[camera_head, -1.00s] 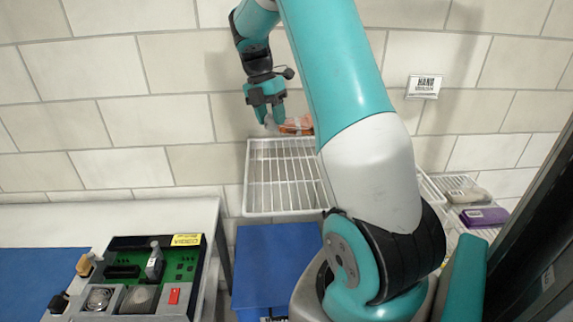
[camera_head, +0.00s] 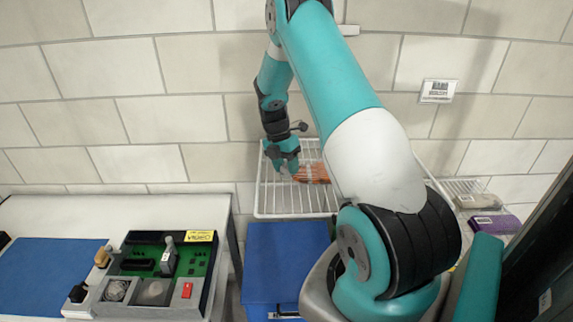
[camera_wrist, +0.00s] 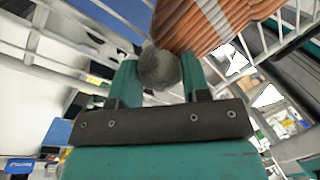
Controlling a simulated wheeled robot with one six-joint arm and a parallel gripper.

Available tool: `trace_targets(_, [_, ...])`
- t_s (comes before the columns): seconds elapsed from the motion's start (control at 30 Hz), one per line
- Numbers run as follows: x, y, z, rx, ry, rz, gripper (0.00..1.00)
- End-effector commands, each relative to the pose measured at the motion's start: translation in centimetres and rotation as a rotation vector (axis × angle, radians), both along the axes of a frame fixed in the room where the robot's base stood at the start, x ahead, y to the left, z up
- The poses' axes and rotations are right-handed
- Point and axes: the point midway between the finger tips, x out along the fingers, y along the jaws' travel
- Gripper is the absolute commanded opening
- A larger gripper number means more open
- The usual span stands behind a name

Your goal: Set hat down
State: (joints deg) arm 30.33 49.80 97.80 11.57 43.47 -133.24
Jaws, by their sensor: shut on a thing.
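The hat (camera_head: 313,173) is orange and ribbed. In the wrist view, the hat (camera_wrist: 208,22) shows a white stripe and a grey round pompom at its near end. My gripper (camera_head: 282,160) is shut on the pompom; the wrist view shows its two fingers (camera_wrist: 158,72) on either side of it. The hat lies to the right of the gripper, over the white wire basket shelf (camera_head: 262,195), against its bars. I cannot tell whether the hat touches the bars. My arm hides the shelf's right part.
A blue box (camera_head: 287,262) stands below the shelf. A table (camera_head: 60,212) with an electronics board (camera_head: 150,262) and blue mat is at left. A purple package (camera_head: 495,223) lies on wire shelving at right. A tiled wall stands behind. The shelf's left and front bars are bare.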

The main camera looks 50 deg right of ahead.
Motion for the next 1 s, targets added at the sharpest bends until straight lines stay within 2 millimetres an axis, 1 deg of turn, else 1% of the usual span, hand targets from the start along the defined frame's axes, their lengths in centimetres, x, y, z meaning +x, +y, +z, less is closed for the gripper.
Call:
trace_targets(0.13, [0.0, 0.0, -0.1, 0.000, 0.000, 0.001, 0.06])
trace_targets(0.17, [0.0, 0.0, -0.1, 0.000, 0.000, 0.001, 0.47])
trace_targets(0.2, [0.0, 0.0, -0.1, 0.000, 0.000, 0.001, 0.57])
trace_targets(0.23, [0.0, 0.0, -0.1, 0.000, 0.000, 0.001, 0.64])
trace_targets(0.27, [0.0, 0.0, -0.1, 0.000, 0.000, 0.001, 0.68])
trace_targets(0.5, [0.0, 0.0, -0.1, 0.000, 0.000, 0.001, 0.68])
trace_targets(0.67, [0.4, 0.0, 0.8, -0.002, -0.003, 0.002, 0.68])
trace_targets(0.77, [0.8, 0.1, 2.4, -0.002, -0.005, 0.003, 0.68])
trace_targets(1.0, [2.1, 0.2, 7.6, -0.003, -0.005, 0.001, 0.68])
